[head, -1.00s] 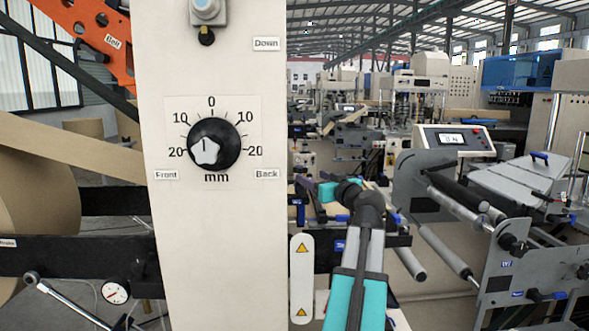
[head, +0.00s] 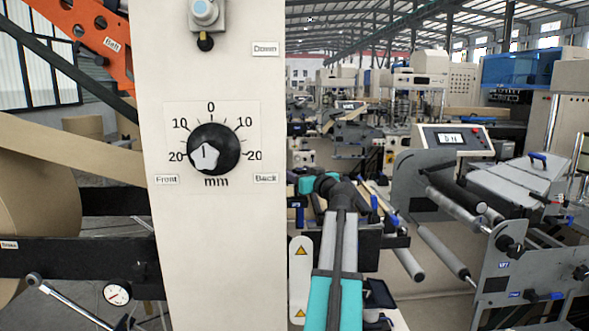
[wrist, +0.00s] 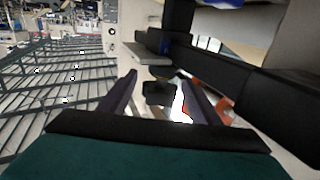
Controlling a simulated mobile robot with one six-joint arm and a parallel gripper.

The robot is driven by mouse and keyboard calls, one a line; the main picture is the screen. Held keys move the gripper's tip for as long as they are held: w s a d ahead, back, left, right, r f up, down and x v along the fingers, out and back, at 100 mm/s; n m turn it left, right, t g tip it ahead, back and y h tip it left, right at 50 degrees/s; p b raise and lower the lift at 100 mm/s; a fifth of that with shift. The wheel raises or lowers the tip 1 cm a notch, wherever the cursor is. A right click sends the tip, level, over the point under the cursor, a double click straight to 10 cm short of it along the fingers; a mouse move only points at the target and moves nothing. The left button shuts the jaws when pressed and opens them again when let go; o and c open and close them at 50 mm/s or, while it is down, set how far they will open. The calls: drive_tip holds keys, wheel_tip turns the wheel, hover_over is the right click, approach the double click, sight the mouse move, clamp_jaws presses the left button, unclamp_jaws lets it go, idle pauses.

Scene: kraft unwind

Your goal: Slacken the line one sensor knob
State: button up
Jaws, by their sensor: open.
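A black round dial knob with a white pointer (head: 205,157) is on the cream panel (head: 215,255), over a mm scale; the pointer sits left of centre. Higher up, a grey bracket holds a pale blue cap (head: 204,12) with a small black knob (head: 205,43) below it. I cannot tell which one is the line one sensor knob. My gripper (wrist: 158,76) is open in the wrist view, with nothing held between its dark fingers. A black block (wrist: 158,94) shows beyond and between them. In the head view my arm is right of the panel, apart from both knobs; its fingertips are not clear.
The panel's right edge stands between the knobs and my arm. A white plate with warning triangles (head: 301,275) is beside my arm. A grey machine with a display (head: 452,139) and rollers stands at right. A large kraft roll (head: 35,200) is at left.

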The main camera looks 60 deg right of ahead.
drive_tip(key=shift+p+x, duration=0.35)
drive_tip(key=shift+x, duration=1.5)
